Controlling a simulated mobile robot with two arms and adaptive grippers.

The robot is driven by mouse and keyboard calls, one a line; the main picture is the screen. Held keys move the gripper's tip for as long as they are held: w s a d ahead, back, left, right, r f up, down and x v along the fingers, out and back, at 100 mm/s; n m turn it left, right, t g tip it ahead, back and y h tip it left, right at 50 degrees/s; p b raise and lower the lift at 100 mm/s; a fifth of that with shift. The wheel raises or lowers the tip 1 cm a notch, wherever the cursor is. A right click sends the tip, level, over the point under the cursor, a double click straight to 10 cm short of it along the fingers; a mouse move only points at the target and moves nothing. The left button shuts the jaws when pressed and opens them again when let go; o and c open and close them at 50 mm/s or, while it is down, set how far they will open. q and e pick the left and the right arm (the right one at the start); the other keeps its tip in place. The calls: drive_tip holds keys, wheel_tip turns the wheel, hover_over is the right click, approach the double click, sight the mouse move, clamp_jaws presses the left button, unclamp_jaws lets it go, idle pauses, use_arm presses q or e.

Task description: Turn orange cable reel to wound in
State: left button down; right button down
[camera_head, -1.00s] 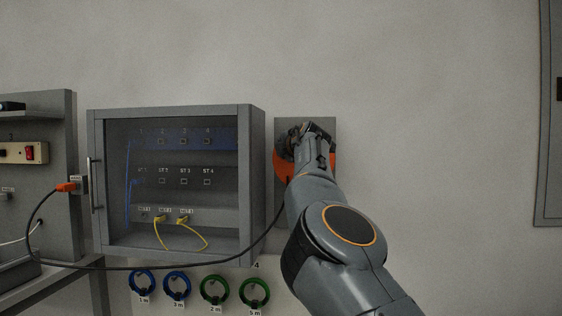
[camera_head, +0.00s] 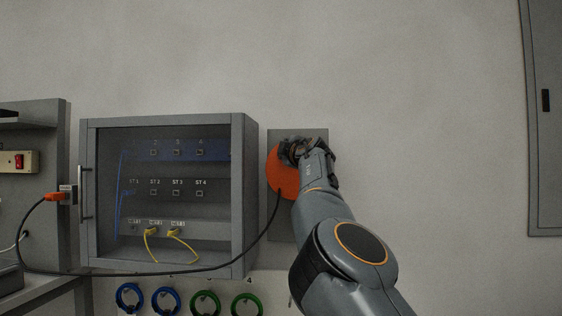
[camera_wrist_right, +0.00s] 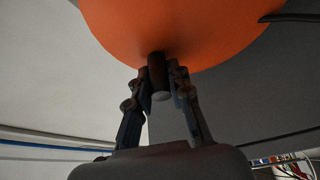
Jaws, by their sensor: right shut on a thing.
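The orange cable reel (camera_head: 281,177) is mounted on a grey wall plate (camera_head: 279,225), right of the cabinet. It also fills the top of the right wrist view (camera_wrist_right: 200,25). My right gripper (camera_head: 294,148) is at the reel's upper part and hides some of it. In the right wrist view my right gripper (camera_wrist_right: 162,85) is shut on the reel's dark handle (camera_wrist_right: 157,72), a short peg standing out from the orange face. A black cable (camera_head: 262,238) runs from the reel, sagging below the cabinet, to an orange plug (camera_head: 55,197) at the left. My left gripper is not in view.
A grey cabinet (camera_head: 245,190) with a clear door and yellow cables inside stands just left of the reel. Blue and green cable coils (camera_head: 205,302) hang below it. A grey wall panel (camera_head: 545,170) is at the far right. The wall between is bare.

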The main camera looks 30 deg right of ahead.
drive_tip(key=shift+s+d+m+b, duration=0.25)
drive_tip(key=shift+m+b, duration=0.2)
drive_tip(key=shift+m, duration=0.45)
drive_tip(key=shift+d+m+t, duration=0.2)
drive_tip(key=shift+m+t, duration=0.2)
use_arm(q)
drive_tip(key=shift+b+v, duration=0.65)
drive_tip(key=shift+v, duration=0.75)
use_arm(e)
drive_tip(key=shift+s+d+r+m+h, duration=0.2)
drive_tip(key=shift+m+h, duration=0.15)
drive_tip(key=shift+m, duration=0.15)
drive_tip(key=shift+s+d+r+m+h, duration=0.1)
drive_tip(key=shift+d+m+h, duration=0.05)
drive_tip(key=shift+m+h, duration=0.3)
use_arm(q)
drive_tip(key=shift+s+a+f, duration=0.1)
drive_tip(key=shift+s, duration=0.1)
use_arm(e)
drive_tip(key=shift+m, duration=0.25)
drive_tip(key=c, duration=1.2)
unclamp_jaws()
drive_tip(key=v, duration=0.7)
drive_tip(key=shift+s, duration=0.25)
drive_tip(key=shift+f, duration=0.2)
